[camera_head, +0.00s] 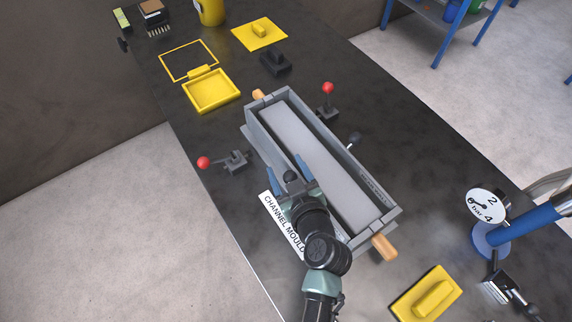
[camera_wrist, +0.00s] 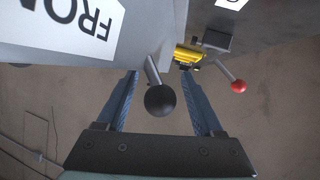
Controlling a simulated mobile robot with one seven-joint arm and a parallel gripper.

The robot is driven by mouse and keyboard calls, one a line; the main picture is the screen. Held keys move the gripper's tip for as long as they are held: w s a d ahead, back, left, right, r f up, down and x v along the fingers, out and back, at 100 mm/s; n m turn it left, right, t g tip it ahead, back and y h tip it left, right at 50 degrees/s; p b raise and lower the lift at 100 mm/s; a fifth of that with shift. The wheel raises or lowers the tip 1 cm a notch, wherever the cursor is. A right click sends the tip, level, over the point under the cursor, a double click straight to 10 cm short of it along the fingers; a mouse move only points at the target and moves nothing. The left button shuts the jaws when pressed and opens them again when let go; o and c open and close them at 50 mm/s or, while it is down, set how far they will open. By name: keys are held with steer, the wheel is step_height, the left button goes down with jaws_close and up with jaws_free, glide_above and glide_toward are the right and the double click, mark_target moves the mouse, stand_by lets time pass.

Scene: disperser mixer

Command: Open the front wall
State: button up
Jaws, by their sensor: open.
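The channel mould is a long grey trough (camera_head: 390,213) lying diagonally on the dark bench. A grey wall (camera_wrist: 140,25) with a white label reading "FRON" fills the upper left of the wrist view; the label is cut off. A black ball knob (camera_wrist: 160,101) on a short metal stem sticks out from this wall. My gripper (camera_wrist: 158,76) is open, with one blue finger on each side of the knob and stem and visible gaps to both. In the head view my gripper (camera_head: 286,176) is at the trough's left long side and hides part of that wall.
Red-knobbed clamps stand left (camera_head: 234,161) and behind (camera_head: 328,104) the trough. Orange handles (camera_head: 384,247) stick out at its ends. A pressure gauge (camera_head: 487,206) and yellow block (camera_head: 427,294) are at right.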

steer(key=shift+w+a+f, duration=0.1)
steer(key=shift+w, duration=0.1)
jaws_close()
stand_by(0.3)
steer(key=shift+s+a+f, duration=0.1)
steer(key=shift+a, duration=0.05)
stand_by(0.9)
